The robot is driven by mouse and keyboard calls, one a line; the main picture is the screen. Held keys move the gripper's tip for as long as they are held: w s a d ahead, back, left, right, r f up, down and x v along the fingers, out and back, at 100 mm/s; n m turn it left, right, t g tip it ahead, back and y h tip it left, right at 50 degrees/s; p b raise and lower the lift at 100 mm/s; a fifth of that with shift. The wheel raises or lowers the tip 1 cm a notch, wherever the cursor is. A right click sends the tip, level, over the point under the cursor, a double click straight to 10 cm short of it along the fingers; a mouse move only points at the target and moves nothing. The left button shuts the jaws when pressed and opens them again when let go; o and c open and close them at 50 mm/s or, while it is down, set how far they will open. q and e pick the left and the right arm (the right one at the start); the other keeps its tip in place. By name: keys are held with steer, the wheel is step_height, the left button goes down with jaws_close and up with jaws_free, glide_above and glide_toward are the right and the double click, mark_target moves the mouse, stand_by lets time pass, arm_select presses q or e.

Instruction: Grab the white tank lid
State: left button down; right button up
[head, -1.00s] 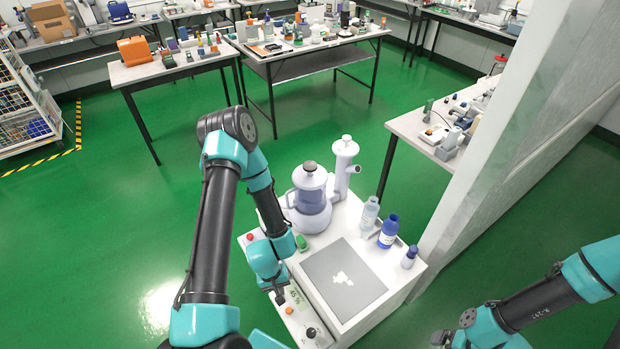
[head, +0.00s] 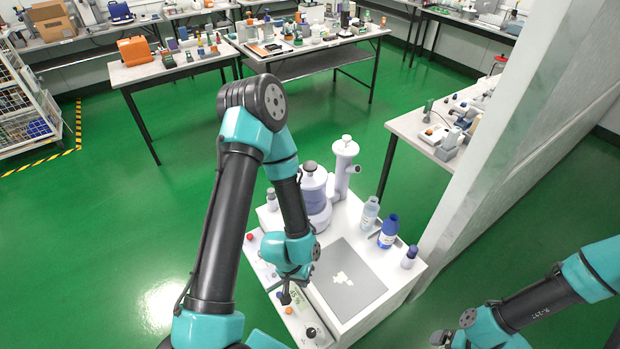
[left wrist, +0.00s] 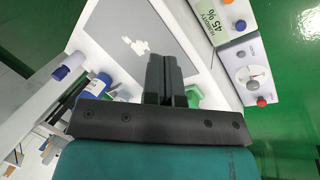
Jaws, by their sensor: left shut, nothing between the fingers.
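A pale tank-like vessel (head: 316,194) stands at the back of the white bench unit, partly hidden by my left arm. Its lid (head: 313,172) has a grey knob. Beside it on the right is a slim white column with a side spout and a white-knobbed cap (head: 346,147). I cannot tell which top is the named lid. My left gripper (head: 286,298) is shut and empty, over the front control panel, apart from both tops. Its closed fingers show in the left wrist view (left wrist: 164,82). My right gripper (head: 440,339) is at the lower right, away from the unit; its jaw state is unclear.
A grey plate (head: 370,270) with white pieces lies on the unit's top. A clear bottle (head: 369,214), a blue bottle (head: 388,232) and a small blue-capped bottle (head: 409,257) stand along its right side. The control panel (left wrist: 218,22) has knobs and a display. A partition wall (head: 500,150) rises at right.

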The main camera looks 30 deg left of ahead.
arm_select(q)
steer(key=c, duration=1.8)
jaws_free()
steer(key=shift+c, duration=0.2)
steer(key=o, duration=1.6)
